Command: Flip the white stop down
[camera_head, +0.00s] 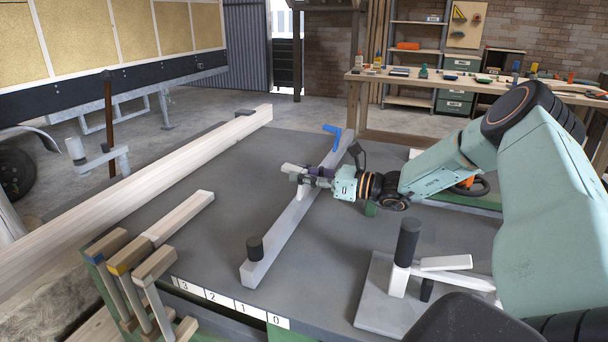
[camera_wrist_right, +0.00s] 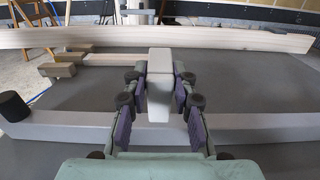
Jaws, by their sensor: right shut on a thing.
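The white stop (camera_head: 291,168) is a short pale block at the grey rail (camera_head: 288,226) on the table, near the rail's middle. My right gripper (camera_head: 306,173) comes in from the right and is shut on it. In the right wrist view the stop (camera_wrist_right: 160,85) stands between the two purple-padded fingers of the gripper (camera_wrist_right: 161,108), with its top and near face showing. The gripper hides part of the stop and its joint with the rail. My left gripper is not in view.
A long wooden beam (camera_head: 150,192) lies along the table's left side, with a shorter plank (camera_head: 180,231) beside it. A black knob (camera_head: 255,248) stands on the rail's near end and a blue handle (camera_head: 333,134) at its far end. A pale plate with a black-handled lever (camera_head: 407,243) is front right.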

